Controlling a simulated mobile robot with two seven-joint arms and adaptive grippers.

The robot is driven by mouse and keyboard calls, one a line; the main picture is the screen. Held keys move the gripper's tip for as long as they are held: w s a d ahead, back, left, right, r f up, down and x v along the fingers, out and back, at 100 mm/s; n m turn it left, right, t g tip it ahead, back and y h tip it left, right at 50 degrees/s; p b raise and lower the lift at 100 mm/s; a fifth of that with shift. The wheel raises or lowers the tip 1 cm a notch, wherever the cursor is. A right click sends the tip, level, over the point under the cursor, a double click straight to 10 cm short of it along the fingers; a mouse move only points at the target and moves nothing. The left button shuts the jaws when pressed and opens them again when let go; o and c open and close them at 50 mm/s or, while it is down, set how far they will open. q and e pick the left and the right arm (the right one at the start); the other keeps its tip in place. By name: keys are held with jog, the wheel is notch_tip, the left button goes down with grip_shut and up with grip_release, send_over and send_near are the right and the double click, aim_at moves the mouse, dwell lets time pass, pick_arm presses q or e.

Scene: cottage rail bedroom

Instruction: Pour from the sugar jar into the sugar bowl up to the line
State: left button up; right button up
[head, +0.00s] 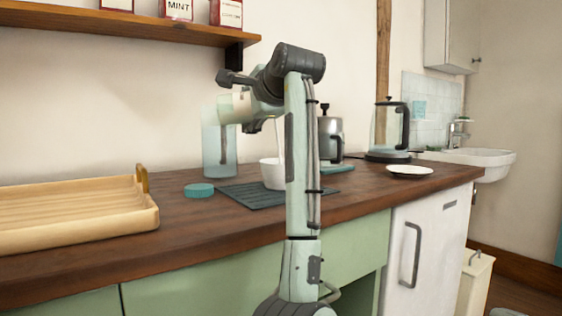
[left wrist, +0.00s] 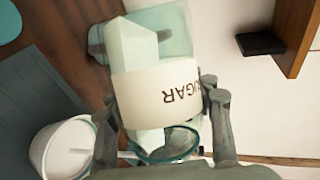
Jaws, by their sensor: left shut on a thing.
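The sugar jar (left wrist: 160,95) is clear glass with a cream label reading SUGAR and white sugar inside. My left gripper (left wrist: 160,104) is shut around it at the label and holds it tipped, mouth low. In the head view the jar (head: 238,107) is held above the counter by my left gripper (head: 252,108), partly hidden by the arm. The white sugar bowl (head: 271,176) stands upright below and right of it; it also shows in the left wrist view (left wrist: 42,150). A thin white stream runs down into the bowl. I cannot make out its line or level. My right gripper is out of view.
The bowl stands on a dark ribbed mat (head: 245,197). A teal lid (head: 199,190) lies left of it, before a tall clear glass container (head: 219,158). A wooden tray (head: 75,225) is left; a metal pot (head: 329,130), kettle (head: 385,130) and white plate (head: 408,171) are right.

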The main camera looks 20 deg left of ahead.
pick_arm(q)
jog(key=shift+f+m+y, duration=0.15)
jog(key=shift+m+y, duration=0.15)
dwell(0.5)
jog(key=shift+f, duration=0.35)
